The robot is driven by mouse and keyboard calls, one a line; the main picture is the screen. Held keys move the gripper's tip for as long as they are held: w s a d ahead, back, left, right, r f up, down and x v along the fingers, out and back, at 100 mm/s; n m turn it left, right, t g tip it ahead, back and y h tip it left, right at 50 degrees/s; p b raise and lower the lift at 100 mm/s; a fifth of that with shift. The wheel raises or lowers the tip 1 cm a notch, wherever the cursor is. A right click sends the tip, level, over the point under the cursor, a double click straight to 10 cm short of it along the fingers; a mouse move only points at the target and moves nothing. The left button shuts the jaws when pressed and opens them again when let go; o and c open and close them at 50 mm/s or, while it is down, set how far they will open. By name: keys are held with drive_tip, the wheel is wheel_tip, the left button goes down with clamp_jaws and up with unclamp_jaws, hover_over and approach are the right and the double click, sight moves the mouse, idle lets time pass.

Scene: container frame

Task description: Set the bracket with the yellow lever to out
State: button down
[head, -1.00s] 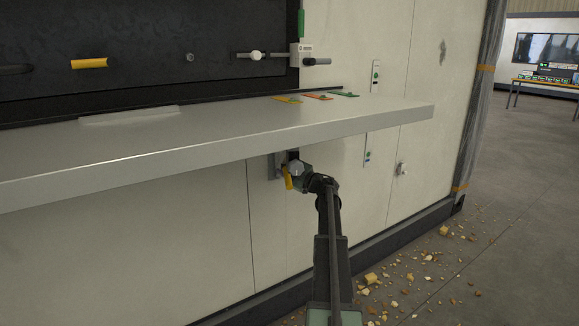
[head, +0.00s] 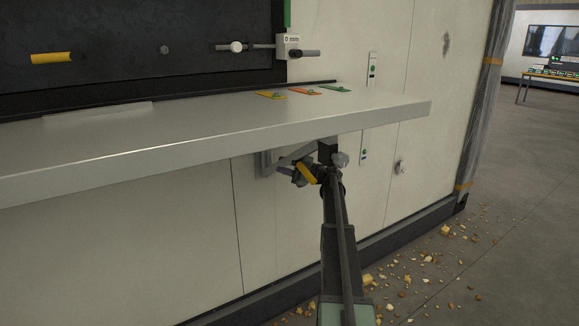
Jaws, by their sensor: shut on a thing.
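The bracket (head: 296,154) sits under the shelf. Its grey arm reaches out from a plate on the wall panel, at an angle to the wall, toward a dark block under the shelf's front edge. The yellow lever (head: 307,172) is below that arm and tilted.
The grey shelf (head: 200,142) lies close above my gripper and overhangs it. Yellow, orange and green tags (head: 304,91) lie on it. A small wall fitting (head: 400,166) is to the right. Debris (head: 420,262) covers the floor at right; the wall below the shelf is clear.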

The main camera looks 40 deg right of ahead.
drive_tip(key=c, duration=1.2)
unclamp_jaws()
drive_tip(key=shift+d, duration=0.1)
drive_tip(key=b+v, duration=0.3)
drive_tip(key=v, duration=0.7)
drive_tip(key=shift+s+d+f, duration=0.1)
drive_tip(key=shift+s+d, duration=0.1)
drive_tip(key=shift+d, duration=0.1)
